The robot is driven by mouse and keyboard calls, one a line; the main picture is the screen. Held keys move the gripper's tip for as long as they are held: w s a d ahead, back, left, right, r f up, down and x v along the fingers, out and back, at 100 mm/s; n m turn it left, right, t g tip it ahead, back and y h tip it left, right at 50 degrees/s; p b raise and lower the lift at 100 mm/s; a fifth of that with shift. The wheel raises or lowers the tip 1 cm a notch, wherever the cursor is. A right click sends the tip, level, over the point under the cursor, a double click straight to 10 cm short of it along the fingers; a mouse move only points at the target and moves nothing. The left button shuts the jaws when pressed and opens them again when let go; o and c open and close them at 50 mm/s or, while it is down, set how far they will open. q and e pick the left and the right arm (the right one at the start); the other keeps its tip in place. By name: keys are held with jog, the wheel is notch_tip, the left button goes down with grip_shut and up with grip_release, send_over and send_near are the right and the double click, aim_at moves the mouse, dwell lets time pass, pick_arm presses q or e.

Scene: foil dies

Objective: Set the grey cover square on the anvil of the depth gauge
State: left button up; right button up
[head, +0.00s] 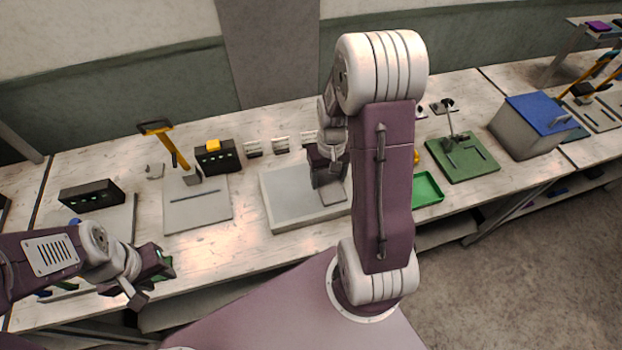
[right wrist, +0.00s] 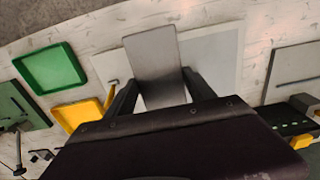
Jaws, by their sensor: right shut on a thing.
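My right gripper (head: 330,195) is shut on a flat grey plate, which looks like the grey cover (right wrist: 155,60). In the right wrist view the plate sits between the two fingers (right wrist: 163,95), above a pale tray (right wrist: 222,60). In the head view my right arm hides part of this area. My left gripper (head: 152,275) is low at the left over the front of the bench, and its finger gap is not clear. A green base with an upright post (head: 462,160) stands to the right. I cannot tell which fixture is the depth gauge, and no anvil is clear.
The pale tray (head: 285,222) lies mid-bench. Left of it are a grey plate with a yellow-handled lever (head: 198,212) and black boxes (head: 92,194). A green tray (head: 428,188) and a yellow tray (right wrist: 75,116) lie right. A blue-lidded box (head: 520,135) stands farther right.

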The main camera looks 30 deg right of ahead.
aim_at(339, 187)
jog(key=s, duration=0.1)
jog(key=s+d+r, duration=0.1)
jog(key=s+r, duration=0.1)
jog(key=shift+s+d+r, duration=0.1)
jog(key=shift+s+d, duration=0.05)
jog(key=shift+d, duration=0.2)
jog(key=w+a+f+n+b, duration=0.1)
jog(key=a, duration=0.2)
jog(key=w+a+f+n+b, duration=0.1)
jog(key=a+f, duration=0.1)
jog(key=w+a+f+n+b, duration=0.1)
jog(key=a+f, duration=0.1)
jog(key=a, duration=0.1)
jog(key=shift+w+a+b, duration=0.1)
jog(key=shift+a+b, duration=0.25)
jog(key=a, duration=0.1)
jog(key=w+a, duration=0.1)
jog(key=w+a+f, duration=0.1)
jog(key=shift+w+a+b, duration=0.25)
jog(key=shift+a+b, duration=0.05)
jog(key=shift+a, duration=0.05)
jog(key=shift+d+r, duration=0.1)
jog(key=shift+d, duration=0.05)
